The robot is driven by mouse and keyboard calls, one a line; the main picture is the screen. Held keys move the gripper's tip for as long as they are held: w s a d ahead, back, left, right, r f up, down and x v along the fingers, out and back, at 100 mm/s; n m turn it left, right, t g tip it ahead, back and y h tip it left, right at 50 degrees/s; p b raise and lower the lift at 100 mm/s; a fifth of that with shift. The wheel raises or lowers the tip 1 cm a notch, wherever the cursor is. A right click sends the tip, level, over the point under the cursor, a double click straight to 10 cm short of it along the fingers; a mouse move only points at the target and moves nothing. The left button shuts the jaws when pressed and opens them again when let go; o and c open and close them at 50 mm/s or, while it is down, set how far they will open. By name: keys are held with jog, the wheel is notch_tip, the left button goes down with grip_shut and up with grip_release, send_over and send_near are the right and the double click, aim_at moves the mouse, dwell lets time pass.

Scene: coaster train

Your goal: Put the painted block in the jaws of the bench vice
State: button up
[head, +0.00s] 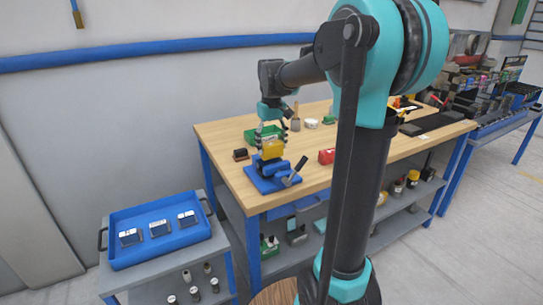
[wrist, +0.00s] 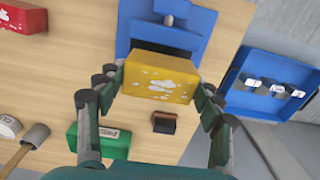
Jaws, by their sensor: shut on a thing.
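The painted block (wrist: 158,82) is yellow with white flower-like marks. My gripper (wrist: 160,88) is shut on it, with one finger at each end of the block in the wrist view. The head view shows the yellow block (head: 272,148) directly above or at the top of the blue bench vice (head: 266,183), near the workbench's front left corner. In the wrist view the vice (wrist: 195,47) lies just beyond the block, and the block covers part of it. I cannot tell whether the block is between the jaws or just above them.
A green box (wrist: 105,141) and a small dark brown block (wrist: 164,122) lie on the wooden workbench (head: 225,133). A red box (head: 326,156) is right of the vice. A blue tray (head: 160,252) with several small items stands on a lower cart at left.

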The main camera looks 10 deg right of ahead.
aim_at(272, 155)
jog(key=shift+f, duration=2.1)
jog(key=shift+f, duration=0.1)
jog(key=o, duration=1.5)
notch_tip(272, 155, up, 12)
jog(key=shift+r, duration=0.15)
